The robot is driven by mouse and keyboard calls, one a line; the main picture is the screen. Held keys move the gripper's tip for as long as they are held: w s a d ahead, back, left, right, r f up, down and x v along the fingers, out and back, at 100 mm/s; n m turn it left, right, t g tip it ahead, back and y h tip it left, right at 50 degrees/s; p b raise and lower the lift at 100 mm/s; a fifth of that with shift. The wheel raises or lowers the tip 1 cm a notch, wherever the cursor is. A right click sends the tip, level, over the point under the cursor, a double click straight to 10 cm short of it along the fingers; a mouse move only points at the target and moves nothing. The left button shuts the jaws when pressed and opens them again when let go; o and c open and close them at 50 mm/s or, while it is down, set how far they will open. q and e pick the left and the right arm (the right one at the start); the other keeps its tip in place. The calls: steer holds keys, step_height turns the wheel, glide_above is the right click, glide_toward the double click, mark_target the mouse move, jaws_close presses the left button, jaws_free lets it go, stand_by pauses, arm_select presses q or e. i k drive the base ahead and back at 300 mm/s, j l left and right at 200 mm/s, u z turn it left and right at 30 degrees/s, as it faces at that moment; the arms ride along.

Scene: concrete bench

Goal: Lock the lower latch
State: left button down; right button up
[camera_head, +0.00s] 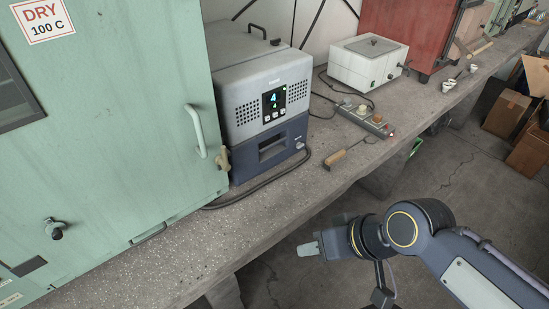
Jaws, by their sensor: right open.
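A pale green cabinet (120,130) with a "DRY 100 C" sign fills the left of the head view. Its front has a white bar handle (195,131). A beige latch-like piece (222,159) sits low at the door's right edge, beside the handle's lower end. I cannot tell whether it is locked. A dark knob (55,229) sticks out low on the cabinet's left part. My right gripper (309,249) is open and appears empty, in front of the bench edge and to the right of the cabinet, well apart from the latch. My left gripper is not in view.
A grey and blue device (262,95) stands on the concrete bench (255,215) right beside the cabinet. A wooden-handled tool (343,156), a power strip (366,120) and a white box (367,66) lie farther right. Cables run along the bench. Cardboard boxes (506,112) stand on the floor.

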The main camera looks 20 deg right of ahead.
mark_target(221, 160)
steer(key=z, duration=0.35)
steer(key=i+l, duration=0.1)
steer(key=l, duration=0.25)
steer(key=i+l+z, duration=0.1)
steer(key=l, duration=0.25)
steer(key=i+l, duration=0.1)
steer(key=l, duration=0.25)
steer(key=i+l+z, duration=0.1)
steer(key=l, duration=0.2)
